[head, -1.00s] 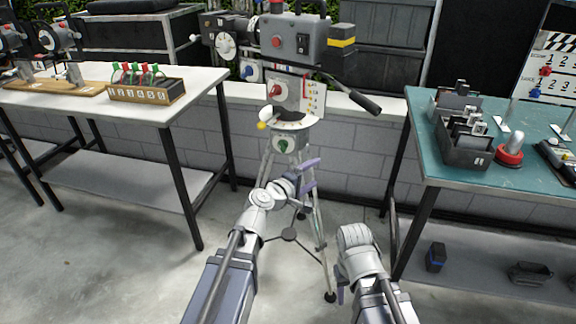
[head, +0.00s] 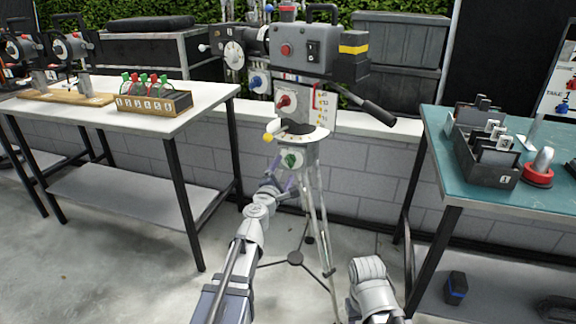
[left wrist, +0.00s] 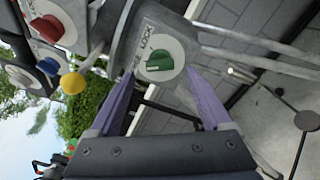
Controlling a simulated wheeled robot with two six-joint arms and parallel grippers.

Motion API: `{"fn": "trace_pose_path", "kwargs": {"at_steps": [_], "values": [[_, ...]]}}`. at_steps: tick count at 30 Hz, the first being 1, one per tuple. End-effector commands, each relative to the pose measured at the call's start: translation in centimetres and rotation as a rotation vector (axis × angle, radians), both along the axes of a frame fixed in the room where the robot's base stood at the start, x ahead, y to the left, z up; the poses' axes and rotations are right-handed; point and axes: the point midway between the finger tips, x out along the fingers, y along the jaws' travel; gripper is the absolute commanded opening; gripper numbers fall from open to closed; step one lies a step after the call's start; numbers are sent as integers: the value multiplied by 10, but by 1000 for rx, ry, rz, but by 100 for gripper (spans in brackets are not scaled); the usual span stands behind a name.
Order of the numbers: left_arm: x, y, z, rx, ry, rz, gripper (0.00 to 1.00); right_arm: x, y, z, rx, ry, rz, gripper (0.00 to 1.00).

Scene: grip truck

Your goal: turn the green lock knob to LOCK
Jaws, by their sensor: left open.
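The green lock knob (head: 291,160) is on the front of the tripod head, below the white dial plate. It also shows in the left wrist view (left wrist: 160,61), on a pale round plate with LOCK lettering and a partly hidden second word. I cannot tell for sure which word its white mark points to. My left gripper (head: 280,174) is below and slightly left of the knob in the head view. Its purple fingers are open; in the left wrist view the knob appears between the tips, apparently apart from them. My right arm shows at the lower right, its fingers out of sight.
The tripod (head: 322,220) carries a grey camera (head: 305,62) with red and blue knobs and a black pan handle (head: 372,110). A yellow ball-ended lever (head: 268,138) sticks out left of the knob. Tables stand on both sides.

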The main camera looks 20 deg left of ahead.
Motion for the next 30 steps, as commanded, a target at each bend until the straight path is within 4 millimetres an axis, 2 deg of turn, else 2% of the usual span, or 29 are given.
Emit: {"fn": "trace_pose_path", "kwargs": {"at_steps": [1,6,9,17,30], "values": [[13,0,0,0,-1,-1,82,0,0,0,0,0,0,50],[37,-1,0,0,0,-1,82,0,0,0,0,0,0,50],[43,-2,0,0,1,-1,82,0,0,0,0,0,0,50],[43,-2,0,1,1,-1,81,0,0,0,0,0,0,50],[43,-2,0,1,1,-1,32,0,0,0,0,0,0,50]]}}
